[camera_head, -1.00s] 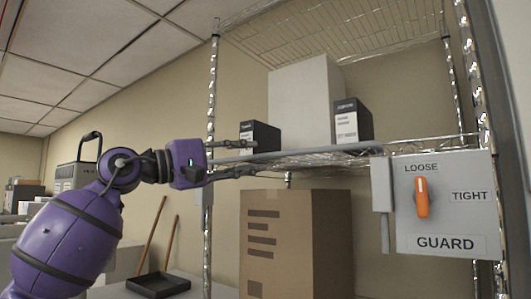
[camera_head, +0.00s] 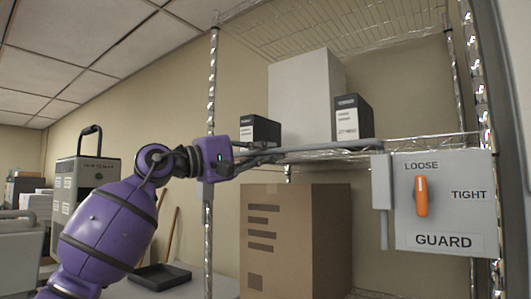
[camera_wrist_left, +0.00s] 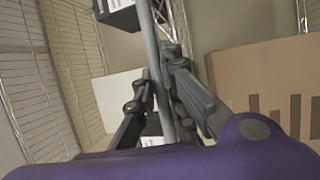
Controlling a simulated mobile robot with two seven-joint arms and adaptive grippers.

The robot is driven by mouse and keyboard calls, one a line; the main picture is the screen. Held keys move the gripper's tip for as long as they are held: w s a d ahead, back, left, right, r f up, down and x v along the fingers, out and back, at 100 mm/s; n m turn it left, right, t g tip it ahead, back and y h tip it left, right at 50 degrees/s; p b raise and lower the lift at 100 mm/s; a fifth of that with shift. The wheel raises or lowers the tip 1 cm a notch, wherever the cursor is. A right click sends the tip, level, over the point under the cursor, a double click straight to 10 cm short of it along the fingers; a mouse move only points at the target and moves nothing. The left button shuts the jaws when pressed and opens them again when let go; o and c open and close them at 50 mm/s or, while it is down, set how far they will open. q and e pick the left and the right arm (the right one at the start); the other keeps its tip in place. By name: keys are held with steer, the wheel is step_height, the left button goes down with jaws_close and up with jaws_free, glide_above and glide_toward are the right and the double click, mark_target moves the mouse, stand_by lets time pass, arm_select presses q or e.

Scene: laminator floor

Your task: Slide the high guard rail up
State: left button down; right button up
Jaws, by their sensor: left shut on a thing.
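The guard rail (camera_head: 315,149) is a thin grey bar along the front of the wire shelf, about level with the shelf edge. My left gripper (camera_head: 268,156) is shut on its left part, near the left chrome post. In the left wrist view the rail (camera_wrist_left: 148,45) runs between the dark fingers (camera_wrist_left: 160,88). The guard panel (camera_head: 465,217) on the right has an orange knob (camera_head: 421,197), upright with its top toward LOOSE. My right gripper is not in view.
Two black-and-white boxes (camera_head: 352,118) (camera_head: 259,131) and a tall white box (camera_head: 300,100) stand on the shelf behind the rail. A large cardboard box (camera_head: 295,240) stands below. The left chrome post (camera_head: 211,95) is close to my gripper.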

arm_select(q)
step_height(320, 180, up, 8)
steer(key=shift+s+r+p, duration=0.1)
steer(key=shift+r+p, duration=0.15)
steer(key=shift+p, duration=0.95)
steer(key=shift+a+r, duration=0.1)
steer(key=shift+r, duration=0.15)
steer(key=c, duration=2)
jaws_free()
steer(key=shift+r, duration=0.1)
steer(key=shift+o, duration=0.9)
steer(key=shift+f, duration=0.25)
steer(key=v, duration=1.2)
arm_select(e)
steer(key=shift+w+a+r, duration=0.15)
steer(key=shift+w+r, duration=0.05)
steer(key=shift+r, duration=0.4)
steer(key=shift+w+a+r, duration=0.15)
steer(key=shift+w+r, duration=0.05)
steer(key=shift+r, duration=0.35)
